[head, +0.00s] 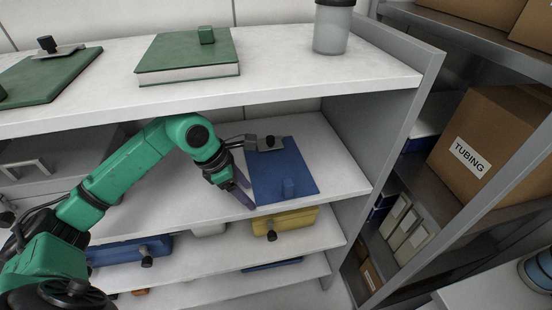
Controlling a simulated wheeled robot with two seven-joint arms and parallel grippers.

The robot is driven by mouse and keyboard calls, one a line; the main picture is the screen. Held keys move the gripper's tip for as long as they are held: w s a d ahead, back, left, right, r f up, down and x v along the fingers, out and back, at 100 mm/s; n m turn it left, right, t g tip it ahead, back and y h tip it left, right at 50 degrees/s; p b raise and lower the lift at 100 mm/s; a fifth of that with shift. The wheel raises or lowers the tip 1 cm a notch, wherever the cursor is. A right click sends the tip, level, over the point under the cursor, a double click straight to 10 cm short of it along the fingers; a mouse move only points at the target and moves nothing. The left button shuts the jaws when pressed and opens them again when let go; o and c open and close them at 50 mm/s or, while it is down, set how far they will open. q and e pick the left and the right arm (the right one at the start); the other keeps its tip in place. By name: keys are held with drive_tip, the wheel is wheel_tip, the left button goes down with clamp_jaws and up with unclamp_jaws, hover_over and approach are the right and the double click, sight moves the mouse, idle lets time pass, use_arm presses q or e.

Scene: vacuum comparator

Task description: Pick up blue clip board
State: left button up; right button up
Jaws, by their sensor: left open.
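The blue clip board (284,172) lies flat on the middle shelf (335,160), near its right side. It has a grey metal clip with a dark knob (268,142) at its far edge and a small blue block on its near part. My left gripper (250,197) comes in from the left and is at the board's near left edge. Its purple-grey fingers are open, pointing right and toward the shelf front. I cannot tell whether they touch the board. My right gripper is not in view.
The top shelf (280,80) above holds a green book (188,57), a green clipboard (50,77) and a grey cup (332,28). Below are a yellow case (285,221) and a blue case (128,250). A grey side panel (385,130) bounds the shelf at right, beside a TUBING box (490,135).

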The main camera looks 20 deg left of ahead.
sight(287, 183)
use_arm(q)
drive_tip(key=d, duration=0.1)
drive_tip(key=w+d+p, duration=0.1)
drive_tip(key=d+r, duration=0.1)
drive_tip(key=d, duration=0.1)
drive_tip(key=shift+w+p, duration=0.3)
drive_tip(key=shift+w, duration=0.05)
drive_tip(key=w+d+p, duration=0.1)
drive_tip(key=w+d, duration=0.1)
drive_tip(key=w+d+f+p, duration=0.1)
drive_tip(key=w+d+p, duration=0.1)
drive_tip(key=shift+d+f, duration=0.1)
drive_tip(key=shift+d, duration=0.3)
drive_tip(key=shift+d+f, duration=0.1)
drive_tip(key=shift+f, duration=0.3)
drive_tip(key=c, duration=0.6)
clamp_jaws()
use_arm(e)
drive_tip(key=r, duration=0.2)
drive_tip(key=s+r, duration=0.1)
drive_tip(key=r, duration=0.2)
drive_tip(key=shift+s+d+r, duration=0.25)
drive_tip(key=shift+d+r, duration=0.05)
